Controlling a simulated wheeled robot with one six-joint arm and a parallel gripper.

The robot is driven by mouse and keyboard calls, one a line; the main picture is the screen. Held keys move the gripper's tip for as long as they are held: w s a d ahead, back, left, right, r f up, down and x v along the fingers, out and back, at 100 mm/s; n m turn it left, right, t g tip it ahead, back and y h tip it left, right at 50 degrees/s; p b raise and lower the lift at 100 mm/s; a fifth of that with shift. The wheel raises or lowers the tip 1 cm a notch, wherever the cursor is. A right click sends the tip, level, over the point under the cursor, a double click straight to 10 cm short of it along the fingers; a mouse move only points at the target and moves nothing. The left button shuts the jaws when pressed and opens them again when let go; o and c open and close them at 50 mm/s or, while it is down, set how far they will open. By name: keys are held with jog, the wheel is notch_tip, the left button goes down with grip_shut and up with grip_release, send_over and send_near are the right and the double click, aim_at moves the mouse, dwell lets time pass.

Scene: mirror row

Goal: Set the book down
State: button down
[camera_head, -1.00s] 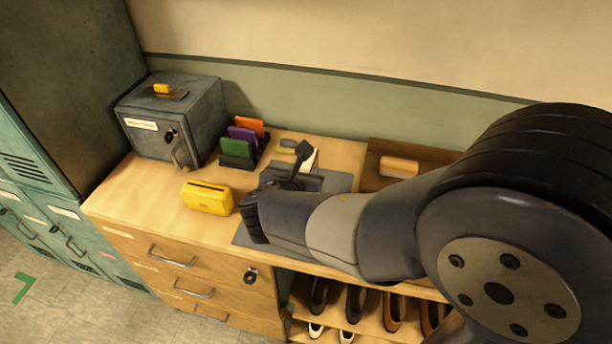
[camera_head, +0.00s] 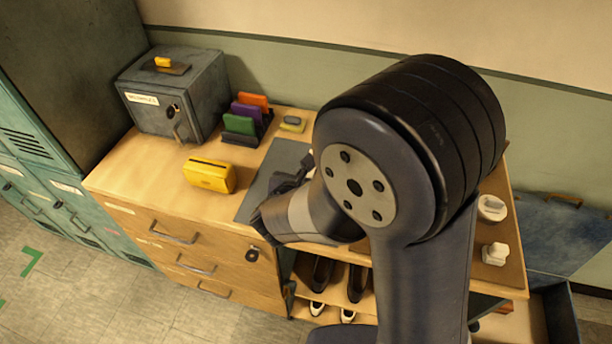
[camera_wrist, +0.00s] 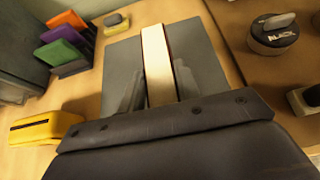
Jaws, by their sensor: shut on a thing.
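The book (camera_wrist: 157,65) shows in the wrist view as a narrow cream page edge with a brown cover strip along its right side. My gripper (camera_wrist: 158,88) is shut on it, one grey finger on each side. The book stands on edge in the jaws, over the dark grey mat (camera_wrist: 119,72). I cannot tell whether its lower edge touches the mat. In the head view my arm hides the book, and the mat (camera_head: 268,178) shows partly to the left of my wrist.
A yellow box (camera_head: 209,175) stands left of the mat. A rack with green, purple and orange items (camera_head: 240,122), a grey-yellow sponge-like block (camera_head: 292,124) and a grey safe (camera_head: 172,95) stand behind.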

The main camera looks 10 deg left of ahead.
jog(key=shift+f, duration=0.1)
jog(key=c, duration=1)
grip_release()
jog(key=shift+c, duration=0.2)
jog(key=shift+r, duration=0.2)
jog(key=v, duration=1.2)
jog(key=shift+f, duration=0.15)
